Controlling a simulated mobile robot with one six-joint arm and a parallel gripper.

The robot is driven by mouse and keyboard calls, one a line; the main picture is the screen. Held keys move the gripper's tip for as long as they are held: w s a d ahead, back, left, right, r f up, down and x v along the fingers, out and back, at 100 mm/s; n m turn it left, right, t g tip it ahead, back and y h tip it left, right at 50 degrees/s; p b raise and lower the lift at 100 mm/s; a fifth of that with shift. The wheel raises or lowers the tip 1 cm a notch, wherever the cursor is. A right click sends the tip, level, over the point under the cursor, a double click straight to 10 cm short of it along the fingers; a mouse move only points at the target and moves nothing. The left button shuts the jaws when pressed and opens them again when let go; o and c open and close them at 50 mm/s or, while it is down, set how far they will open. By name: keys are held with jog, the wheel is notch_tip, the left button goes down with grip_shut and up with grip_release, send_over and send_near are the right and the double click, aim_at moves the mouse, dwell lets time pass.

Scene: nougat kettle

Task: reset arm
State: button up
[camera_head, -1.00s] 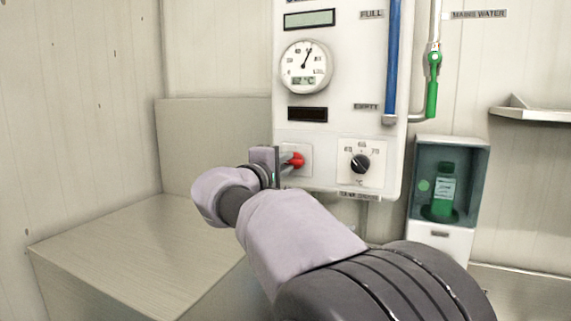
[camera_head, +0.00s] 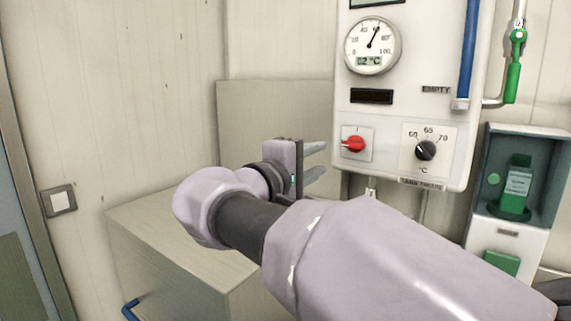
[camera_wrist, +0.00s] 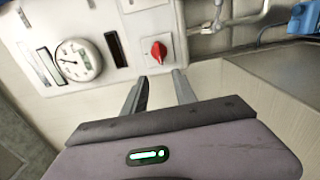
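My gripper (camera_head: 318,162) is in the middle of the head view, at the end of my lilac arm. Its two grey fingers are apart with nothing between them. They point toward the white control panel (camera_head: 385,110), with a gap to it. The red knob (camera_head: 354,144) on the panel is just right of the fingertips in the head view. In the wrist view, the open fingers (camera_wrist: 160,88) show at the lower middle, and the red knob (camera_wrist: 158,51) is beyond them, untouched.
A black dial (camera_head: 425,151) sits right of the red knob, below a round gauge (camera_head: 372,45). A blue tube (camera_head: 468,60) and a green-handled valve (camera_head: 514,65) are at the right. A dispenser with a green bottle (camera_head: 516,185) hangs beside the panel. A beige box-like surface (camera_head: 180,240) is below my arm.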

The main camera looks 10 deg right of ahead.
jog(key=shift+v, duration=1.55)
